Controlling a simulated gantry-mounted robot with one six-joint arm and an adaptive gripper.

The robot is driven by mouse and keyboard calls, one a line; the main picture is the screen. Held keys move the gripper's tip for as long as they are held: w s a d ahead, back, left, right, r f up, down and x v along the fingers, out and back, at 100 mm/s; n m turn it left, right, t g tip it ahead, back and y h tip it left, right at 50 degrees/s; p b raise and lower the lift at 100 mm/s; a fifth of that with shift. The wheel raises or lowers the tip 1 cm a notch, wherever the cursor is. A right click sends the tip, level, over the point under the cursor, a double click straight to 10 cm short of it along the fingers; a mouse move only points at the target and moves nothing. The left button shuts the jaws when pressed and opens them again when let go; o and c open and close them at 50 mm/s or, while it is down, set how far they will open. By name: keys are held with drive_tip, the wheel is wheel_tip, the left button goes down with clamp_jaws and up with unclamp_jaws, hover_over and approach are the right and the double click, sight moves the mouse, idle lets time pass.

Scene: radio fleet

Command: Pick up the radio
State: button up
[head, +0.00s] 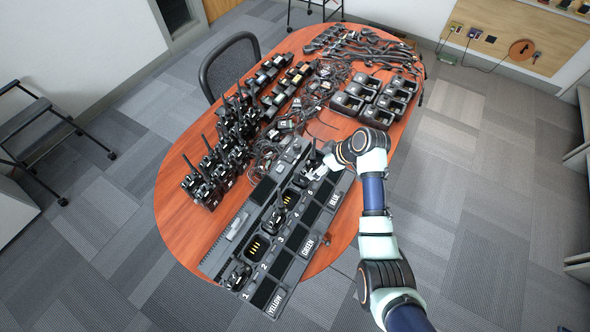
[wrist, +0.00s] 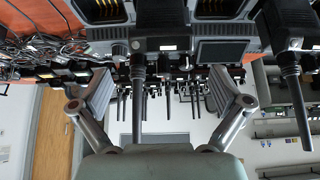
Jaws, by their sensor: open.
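Several black handheld radios stand in a long charger tray (head: 224,250) with slots marked 1 to 5 and YELLOW, GREEN and BLUE labels. One radio (head: 239,277) is at slot 1 and another (head: 274,217) is near the middle. My gripper (head: 317,168) is over the tray's far end, by the BLUE label, and partly covers what is under it. The wrist view looks upside down. There my open gripper (wrist: 162,84) has a radio (wrist: 158,18) and its antenna between the two fingers in the picture; contact cannot be told. Another radio (wrist: 286,22) is right of the right finger.
The red-brown oval table (head: 178,228) carries rows of upright radios (head: 203,180) at the left, tangled cables (head: 297,122), and single chargers (head: 372,100) at the back right. A black chair (head: 228,62) stands behind. The floor to the right is clear.

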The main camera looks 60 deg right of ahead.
sight(311, 168)
drive_tip(key=shift+f, duration=0.45)
drive_tip(key=shift+b+x, duration=0.3)
drive_tip(key=shift+x, duration=0.6)
drive_tip(key=b+x, duration=0.1)
drive_tip(key=x, duration=0.4)
drive_tip(key=shift+a+f, duration=0.1)
drive_tip(key=c, duration=1.2)
drive_tip(key=shift+c, duration=0.9)
